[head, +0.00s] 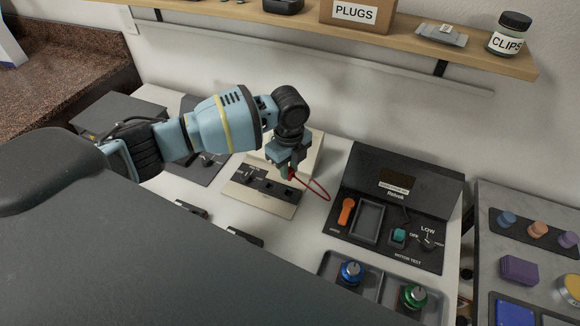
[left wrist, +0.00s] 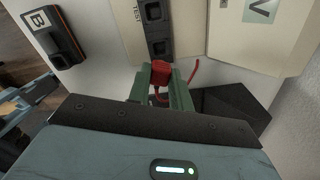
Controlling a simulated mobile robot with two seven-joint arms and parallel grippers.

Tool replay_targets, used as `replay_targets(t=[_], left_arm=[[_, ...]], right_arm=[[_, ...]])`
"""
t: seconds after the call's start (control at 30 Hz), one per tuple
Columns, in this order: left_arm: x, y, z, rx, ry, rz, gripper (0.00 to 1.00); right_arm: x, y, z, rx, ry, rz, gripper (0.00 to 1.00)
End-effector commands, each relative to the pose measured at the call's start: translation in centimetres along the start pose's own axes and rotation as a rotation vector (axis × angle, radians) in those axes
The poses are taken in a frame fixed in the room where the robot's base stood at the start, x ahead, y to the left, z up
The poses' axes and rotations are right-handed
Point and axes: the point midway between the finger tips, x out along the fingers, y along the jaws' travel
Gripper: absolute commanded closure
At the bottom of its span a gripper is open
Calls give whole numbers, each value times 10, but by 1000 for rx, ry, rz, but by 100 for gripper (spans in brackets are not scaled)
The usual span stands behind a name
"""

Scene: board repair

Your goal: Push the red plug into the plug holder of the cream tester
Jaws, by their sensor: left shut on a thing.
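The cream tester (head: 262,197) stands on the white bench in the head view, with a dark strip of square sockets on its front panel. In the left wrist view the strip (left wrist: 153,32) shows two square openings near the top. My left gripper (head: 290,170) is over the tester's right part, with its fingers (left wrist: 161,88) shut on the red plug (left wrist: 160,73). A red cord loops out to the right of the plug. The plug is close to the strip's lower end in the wrist view; whether it touches is unclear.
A black tester (head: 395,205) with an orange lever stands to the right. A tray with blue and green knobs (head: 352,272) lies in front of it. A wooden shelf (head: 400,35) runs above, with a PLUGS box. A block marked B (left wrist: 55,38) lies left of the cream tester.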

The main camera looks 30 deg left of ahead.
Motion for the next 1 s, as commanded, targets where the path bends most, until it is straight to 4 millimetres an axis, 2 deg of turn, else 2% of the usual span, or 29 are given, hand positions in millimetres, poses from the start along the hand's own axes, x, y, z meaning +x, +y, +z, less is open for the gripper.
replay_targets(t=[0.27, 0.57, 0.8, 1.0], left_arm=[[14, 1, 0, 0, 1, 3, 100], [40, 1, 0, 0, 1, 6, 100], [52, 0, 0, 0, 0, 1, 100], [54, 0, 0, 0, 0, -1, 100]], right_arm=[[1, -2, 13, 4, -25, -4, 41], [2, -5, 34, 13, -62, -11, 41], [3, -8, 37, 19, -69, -12, 41], [3, -9, 37, 25, -68, -12, 41]])
